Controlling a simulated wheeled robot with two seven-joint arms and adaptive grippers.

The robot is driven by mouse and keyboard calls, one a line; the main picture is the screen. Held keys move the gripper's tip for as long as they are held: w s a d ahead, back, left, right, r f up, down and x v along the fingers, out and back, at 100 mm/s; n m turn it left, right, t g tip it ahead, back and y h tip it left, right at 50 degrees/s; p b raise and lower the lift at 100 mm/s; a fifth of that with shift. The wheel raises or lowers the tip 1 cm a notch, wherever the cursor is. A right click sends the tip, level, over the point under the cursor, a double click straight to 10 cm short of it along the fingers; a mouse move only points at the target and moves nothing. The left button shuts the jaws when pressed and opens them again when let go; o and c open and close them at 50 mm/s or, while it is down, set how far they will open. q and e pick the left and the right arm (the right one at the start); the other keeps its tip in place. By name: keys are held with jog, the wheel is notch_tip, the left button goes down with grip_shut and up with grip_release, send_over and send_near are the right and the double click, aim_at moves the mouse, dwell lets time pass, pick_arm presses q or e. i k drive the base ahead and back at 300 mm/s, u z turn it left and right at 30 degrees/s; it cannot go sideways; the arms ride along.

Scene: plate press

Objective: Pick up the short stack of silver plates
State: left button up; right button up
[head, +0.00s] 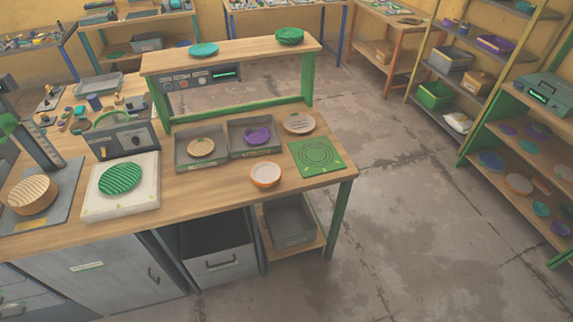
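No stack in the head view is plainly silver. A pale, greyish-tan disc or low stack (298,123) lies on the workbench (225,205), right of two grey trays; its layers are too small to tell. Another pale disc (519,184) lies on the right-hand shelf. A tan ridged stack (32,194) sits on the grey base of the press (40,143). A green ridged stack (120,177) sits on a white square block (95,208). Neither of my grippers is in view.
The left tray (181,163) holds tan plates, the right tray (236,148) purple ones. The raised shelf (245,49) bears teal and green stacks. Floor to the right is clear.

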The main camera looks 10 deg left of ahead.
aim_at(265, 174)
jog(key=u, duration=0.2)
jog(key=i, duration=0.65)
jog(key=u, duration=0.5)
